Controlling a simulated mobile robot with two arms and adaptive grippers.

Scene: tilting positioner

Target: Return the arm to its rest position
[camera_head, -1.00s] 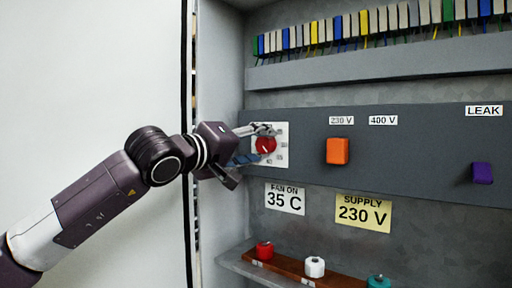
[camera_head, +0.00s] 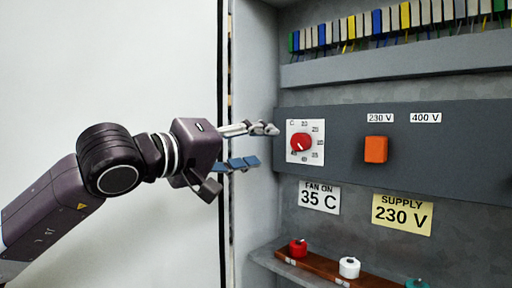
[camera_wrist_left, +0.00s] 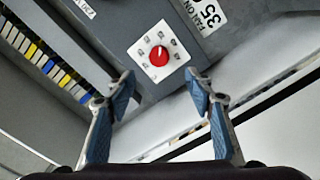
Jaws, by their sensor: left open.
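My left gripper (camera_head: 258,146) is in front of the cabinet's left edge, just left of the red dial (camera_head: 302,142) on its white square scale plate. Its fingers are spread apart with nothing between them. In the left wrist view, the open fingers (camera_wrist_left: 160,97) frame the lower sides of the picture, and the red dial (camera_wrist_left: 159,56) sits beyond them, clear of both fingertips. The dial's white pointer line is towards the lower left in the head view. My right gripper is not in view.
An orange switch (camera_head: 376,149) is right of the dial. Signs below read "FAN ON 35 C" (camera_head: 319,197) and "SUPPLY 230 V" (camera_head: 402,214). A lower shelf holds a red-topped piece (camera_head: 298,248), a white one (camera_head: 349,267) and a teal one (camera_head: 417,284). Coloured terminal blocks line the top.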

